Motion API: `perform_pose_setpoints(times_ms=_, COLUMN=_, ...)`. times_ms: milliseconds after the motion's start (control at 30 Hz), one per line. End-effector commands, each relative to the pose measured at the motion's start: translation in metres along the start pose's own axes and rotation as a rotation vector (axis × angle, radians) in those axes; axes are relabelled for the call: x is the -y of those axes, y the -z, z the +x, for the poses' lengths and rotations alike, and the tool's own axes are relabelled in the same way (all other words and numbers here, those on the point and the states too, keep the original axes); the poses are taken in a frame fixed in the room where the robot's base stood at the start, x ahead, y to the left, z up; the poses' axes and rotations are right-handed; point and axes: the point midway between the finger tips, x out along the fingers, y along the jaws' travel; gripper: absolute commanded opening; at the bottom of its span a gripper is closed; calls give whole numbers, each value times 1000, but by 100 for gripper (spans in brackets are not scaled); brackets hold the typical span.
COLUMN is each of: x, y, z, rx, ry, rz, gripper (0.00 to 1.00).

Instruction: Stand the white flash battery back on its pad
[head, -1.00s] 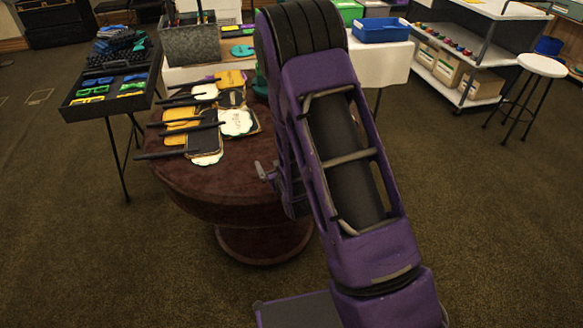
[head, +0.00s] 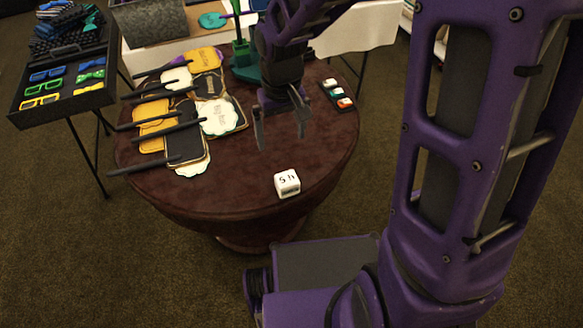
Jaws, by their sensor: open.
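A white block with dark marks like "5 h" (head: 287,183), seemingly the white flash battery, rests near the front edge of the round brown table (head: 240,190). My gripper (head: 281,139) points down over the table, fingers apart and empty, above and behind the block in the picture. A dark strip (head: 338,93) at the table's right edge carries small white, green and orange pieces; I cannot tell whether it holds the pad.
Several signs on dark sticks (head: 185,115) cover the table's left side. A green stand (head: 245,62) is at the back. A black tray of coloured glasses (head: 65,75) stands to the left. The table's front middle is clear around the block.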

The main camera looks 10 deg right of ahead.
Motion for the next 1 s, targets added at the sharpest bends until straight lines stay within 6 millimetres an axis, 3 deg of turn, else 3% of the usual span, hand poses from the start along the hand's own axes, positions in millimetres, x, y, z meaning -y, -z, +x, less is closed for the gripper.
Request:
perform_pose_setpoints(times_ms=67, x=0, y=-7, z=-8, rx=30, ry=-8, rz=-2, gripper=100)
perform_pose_setpoints(times_ms=167, x=1, y=-12, z=-4, rx=49, ry=-11, rz=-4, gripper=100)
perform_pose_setpoints(times_ms=600, x=0, y=-18, z=88, rx=53, ry=-10, rz=-5, gripper=100)
perform_pose_setpoints(times_ms=1000, x=-1, y=-24, z=125, rx=49, ry=-11, rz=-4, gripper=100)
